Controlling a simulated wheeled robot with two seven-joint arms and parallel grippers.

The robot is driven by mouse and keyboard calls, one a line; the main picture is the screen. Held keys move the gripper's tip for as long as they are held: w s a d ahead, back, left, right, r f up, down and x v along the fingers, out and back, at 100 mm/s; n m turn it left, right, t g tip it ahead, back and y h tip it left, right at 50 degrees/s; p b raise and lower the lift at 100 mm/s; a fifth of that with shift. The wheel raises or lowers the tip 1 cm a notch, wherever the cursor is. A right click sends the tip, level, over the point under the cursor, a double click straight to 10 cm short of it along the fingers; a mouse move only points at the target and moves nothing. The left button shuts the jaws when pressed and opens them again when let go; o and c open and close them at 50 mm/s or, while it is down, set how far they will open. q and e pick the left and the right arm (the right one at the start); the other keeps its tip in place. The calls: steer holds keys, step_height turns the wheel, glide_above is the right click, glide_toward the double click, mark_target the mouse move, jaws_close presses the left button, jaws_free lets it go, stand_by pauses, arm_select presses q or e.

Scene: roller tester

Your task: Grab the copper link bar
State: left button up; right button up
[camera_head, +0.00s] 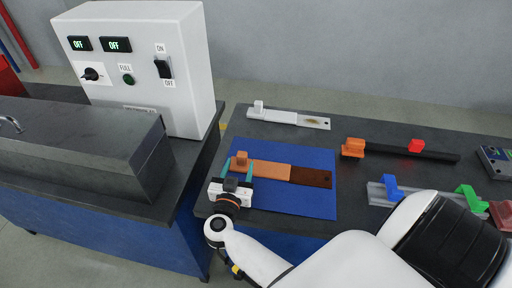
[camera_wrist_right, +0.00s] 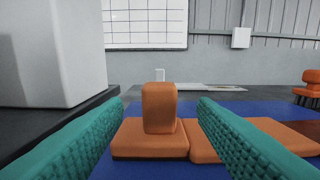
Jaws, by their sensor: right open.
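The copper link bar (camera_head: 272,171) lies flat on a blue mat (camera_head: 316,206), its left part orange-copper with an upright block, its right part dark brown. In the right wrist view the copper block (camera_wrist_right: 159,107) stands up between and beyond the teal fingers. My right gripper (camera_head: 238,167) is open, its fingertips at the left end of the bar, one on each side of the block, with visible gaps in the wrist view (camera_wrist_right: 160,115). Nothing is held. My left gripper is not in view.
A silver bar (camera_head: 290,117) lies behind the mat. A black bar with orange and red blocks (camera_head: 435,153) lies to the right, near blue (camera_head: 392,187) and green (camera_head: 470,197) blocks. A white control box (camera_head: 150,65) stands on the left bench.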

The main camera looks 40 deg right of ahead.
mark_target(243, 152)
steer(key=x, duration=0.6)
steer(key=shift+w+d, duration=0.15)
steer(key=shift+r, duration=0.15)
jaws_close()
